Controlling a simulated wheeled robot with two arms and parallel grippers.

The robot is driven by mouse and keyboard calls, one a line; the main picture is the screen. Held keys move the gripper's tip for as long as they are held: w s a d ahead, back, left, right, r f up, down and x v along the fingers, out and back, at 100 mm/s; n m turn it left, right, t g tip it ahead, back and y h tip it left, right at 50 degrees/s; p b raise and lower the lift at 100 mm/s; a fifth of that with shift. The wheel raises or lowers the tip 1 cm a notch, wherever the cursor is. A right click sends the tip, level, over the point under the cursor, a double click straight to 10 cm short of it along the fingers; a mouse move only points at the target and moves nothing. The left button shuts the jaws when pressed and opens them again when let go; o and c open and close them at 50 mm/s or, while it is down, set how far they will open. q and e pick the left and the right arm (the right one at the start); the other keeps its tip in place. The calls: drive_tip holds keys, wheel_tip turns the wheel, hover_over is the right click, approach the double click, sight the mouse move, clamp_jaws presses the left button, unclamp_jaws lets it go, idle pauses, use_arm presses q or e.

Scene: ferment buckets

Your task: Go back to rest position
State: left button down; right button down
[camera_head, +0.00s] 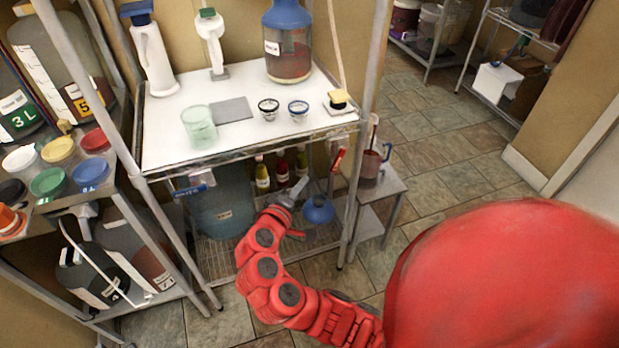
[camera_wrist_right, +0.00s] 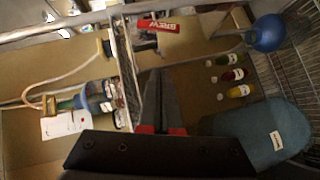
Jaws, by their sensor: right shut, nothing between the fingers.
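My right arm reaches up from the lower middle of the head view. Its gripper (camera_head: 298,190) is shut and empty, in front of the lower part of the wire shelf. In the right wrist view the closed dark fingers (camera_wrist_right: 160,95) point into the shelf with nothing between them. A blue funnel (camera_head: 318,210) is close to the right of the gripper, and a large blue-tinted bucket (camera_head: 222,208) stands to its left. Several small bottles (camera_head: 262,176) stand behind it. My left gripper is in neither view.
The white shelf top (camera_head: 165,150) above the gripper carries a green cup (camera_head: 199,126), small bowls and a big carboy (camera_head: 288,45). A side rack with paint-like lids (camera_head: 50,180) is at left. A small stool (camera_head: 385,190) stands right of the shelf. Tiled floor is free beyond.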

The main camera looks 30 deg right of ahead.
drive_tip(key=shift+s+a, duration=0.35)
drive_tip(key=shift+a, duration=0.1)
drive_tip(key=shift+r, duration=0.1)
